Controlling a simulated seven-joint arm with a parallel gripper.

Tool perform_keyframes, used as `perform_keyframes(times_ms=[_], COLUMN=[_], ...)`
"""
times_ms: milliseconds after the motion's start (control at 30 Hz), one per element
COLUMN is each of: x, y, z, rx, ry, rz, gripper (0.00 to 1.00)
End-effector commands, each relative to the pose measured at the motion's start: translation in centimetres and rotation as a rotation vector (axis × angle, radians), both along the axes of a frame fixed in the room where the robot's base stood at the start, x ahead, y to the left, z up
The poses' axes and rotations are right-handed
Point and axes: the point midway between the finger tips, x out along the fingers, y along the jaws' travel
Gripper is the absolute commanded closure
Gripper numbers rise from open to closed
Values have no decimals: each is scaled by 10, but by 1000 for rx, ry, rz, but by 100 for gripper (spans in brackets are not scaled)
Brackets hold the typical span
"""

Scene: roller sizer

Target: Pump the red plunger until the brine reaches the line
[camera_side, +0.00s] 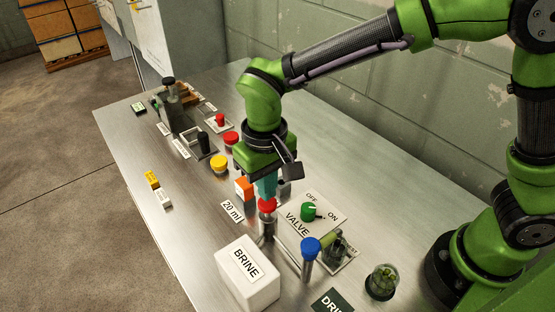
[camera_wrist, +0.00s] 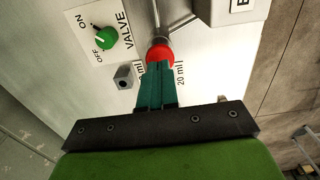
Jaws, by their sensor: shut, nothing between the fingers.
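The red plunger (camera_side: 267,205) tops an upright metal cylinder on the metal table, beside the white BRINE box (camera_side: 247,275). My gripper (camera_side: 266,190) is shut and points down, with its fingertips at the top of the red plunger. In the wrist view my gripper's fingertips (camera_wrist: 157,64) overlap the red plunger (camera_wrist: 160,52); I cannot tell whether they press on it. A "20 ml" label (camera_side: 232,211) lies beside the cylinder. The brine level and its line are not visible.
A green VALVE knob (camera_side: 308,211) and a blue-capped tube (camera_side: 310,250) stand to the right. An orange block (camera_side: 244,187), a yellow button (camera_side: 219,164) and red buttons lie behind to the left. The table's front left is mostly clear.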

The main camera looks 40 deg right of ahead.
Motion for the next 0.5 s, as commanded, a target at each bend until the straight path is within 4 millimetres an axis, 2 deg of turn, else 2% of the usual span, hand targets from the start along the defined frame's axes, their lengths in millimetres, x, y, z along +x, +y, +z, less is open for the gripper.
perform_keyframes(times_ms=[500], x=[0], y=[0], z=[-10], rx=[-1], ry=[2], rz=[0], gripper=[100])
